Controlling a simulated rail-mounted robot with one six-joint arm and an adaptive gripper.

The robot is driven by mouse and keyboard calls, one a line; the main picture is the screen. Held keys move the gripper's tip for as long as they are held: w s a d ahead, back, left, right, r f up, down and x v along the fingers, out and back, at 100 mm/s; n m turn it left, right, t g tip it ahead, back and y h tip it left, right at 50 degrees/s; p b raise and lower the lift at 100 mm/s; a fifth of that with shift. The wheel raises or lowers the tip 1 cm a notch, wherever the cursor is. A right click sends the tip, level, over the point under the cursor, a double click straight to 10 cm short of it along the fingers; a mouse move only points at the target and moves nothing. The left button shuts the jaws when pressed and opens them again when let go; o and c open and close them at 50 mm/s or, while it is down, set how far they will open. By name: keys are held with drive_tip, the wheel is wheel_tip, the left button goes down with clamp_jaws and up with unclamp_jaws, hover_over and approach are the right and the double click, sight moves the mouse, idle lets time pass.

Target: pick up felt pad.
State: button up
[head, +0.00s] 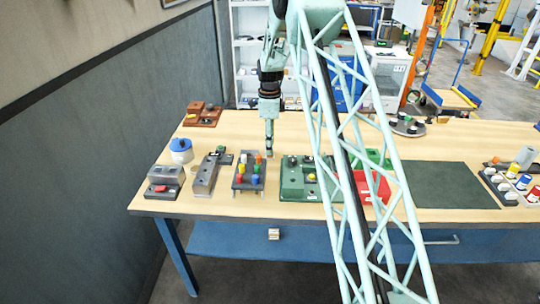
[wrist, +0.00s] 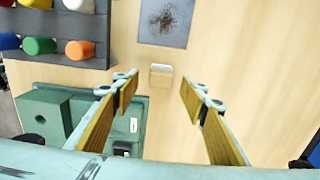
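A small pad with a tan face and a pale edge, which looks like the felt pad (wrist: 161,75), lies on the wooden table top in the wrist view. My gripper (wrist: 159,91) is open, with its two yellow-lined fingers wide apart. In the picture, the pad shows between and slightly beyond the fingertips, and nothing is held. In the head view my gripper (head: 269,151) points down over the table, behind the gap between the coloured-peg rack and the green fixture. I cannot make out the pad there.
A dark rack with coloured pegs (wrist: 58,62) and a green fixture (wrist: 48,92) lie left in the wrist view. A grey square with a dark patch (wrist: 166,22) lies beyond the pad. The wooden table (head: 335,122) has bare room behind the fixtures.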

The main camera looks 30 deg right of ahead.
drive_tip(key=shift+f, duration=2.3)
drive_tip(key=c, duration=0.9)
